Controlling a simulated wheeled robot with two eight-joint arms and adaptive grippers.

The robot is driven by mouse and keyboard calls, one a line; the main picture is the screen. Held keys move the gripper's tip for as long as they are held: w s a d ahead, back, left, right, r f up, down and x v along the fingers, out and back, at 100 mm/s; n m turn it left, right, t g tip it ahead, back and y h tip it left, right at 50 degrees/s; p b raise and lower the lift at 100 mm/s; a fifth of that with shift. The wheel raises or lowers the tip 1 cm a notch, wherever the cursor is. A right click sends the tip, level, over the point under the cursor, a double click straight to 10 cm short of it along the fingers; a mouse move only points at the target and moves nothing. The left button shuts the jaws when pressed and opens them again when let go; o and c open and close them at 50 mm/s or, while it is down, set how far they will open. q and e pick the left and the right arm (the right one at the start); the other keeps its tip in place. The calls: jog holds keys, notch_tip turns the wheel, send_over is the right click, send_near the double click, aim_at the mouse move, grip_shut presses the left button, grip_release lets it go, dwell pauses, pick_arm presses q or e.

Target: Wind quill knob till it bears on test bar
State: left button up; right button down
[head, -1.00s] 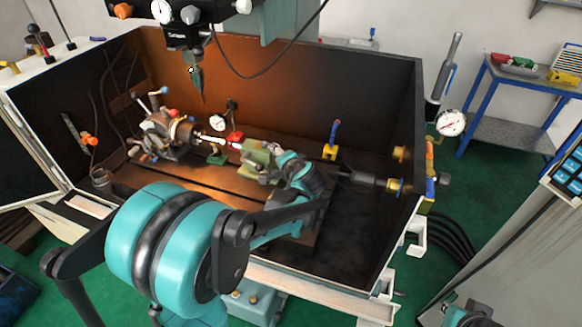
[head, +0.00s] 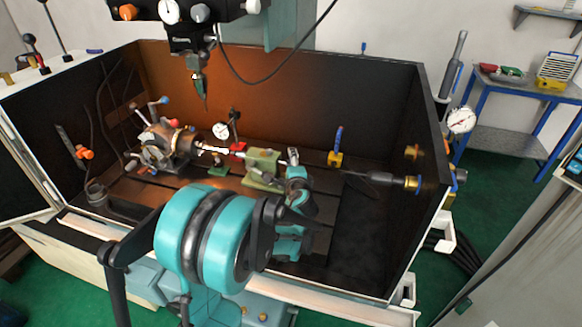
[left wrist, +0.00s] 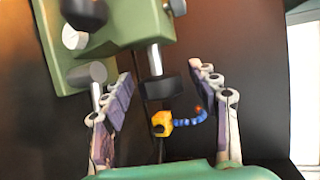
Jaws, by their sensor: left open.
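The green tailstock (head: 262,165) stands on the machine bed, right of the indexing chuck (head: 165,147). A thin bright test bar (head: 211,149) reaches from the chuck towards the tailstock; its contact with the quill is too small to tell. In the left wrist view the green tailstock body (left wrist: 138,22) is at the top, and a black knob (left wrist: 159,87) on a silver shaft, seemingly the quill knob, points down between my fingers. My left gripper (left wrist: 162,72) is open, its fingers on both sides of the knob with gaps. My right gripper is out of view.
A yellow block with a blue hose (head: 335,158) stands right of the tailstock; it also shows in the left wrist view (left wrist: 162,124). A dial gauge (head: 221,130) stands behind the bar. A drill head (head: 200,82) hangs above.

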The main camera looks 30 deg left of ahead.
pick_arm(q)
jog(key=c, duration=1.2)
jog(key=shift+r+p, duration=0.2)
jog(key=shift+p, duration=0.55)
jog(key=g+h+p, duration=0.1)
jog(key=g+p, duration=0.1)
jog(key=p, duration=0.1)
jog(key=m+g+h+p, duration=0.1)
jog(key=g+p, duration=0.2)
jog(key=shift+m+g+p, duration=0.3)
jog(key=shift+w+m+g+h+p, duration=0.1)
jog(key=shift+m+g+h+p, duration=0.2)
jog(key=shift+g+h+p, duration=0.55)
jog(key=g+p, duration=0.1)
jog(key=g, duration=0.2)
jog(key=shift+f+m+p, duration=0.1)
jog(key=shift+m+p, duration=0.2)
jog(key=shift+p, duration=0.1)
jog(key=g+h+p, duration=0.1)
jog(key=g, duration=0.3)
jog(key=shift+f+m+p, duration=0.1)
jog(key=shift+m+p, duration=0.3)
jog(key=shift+m+g+h+p, duration=0.45)
jog(key=shift+g+p, duration=0.3)
jog(key=shift+g, duration=0.9)
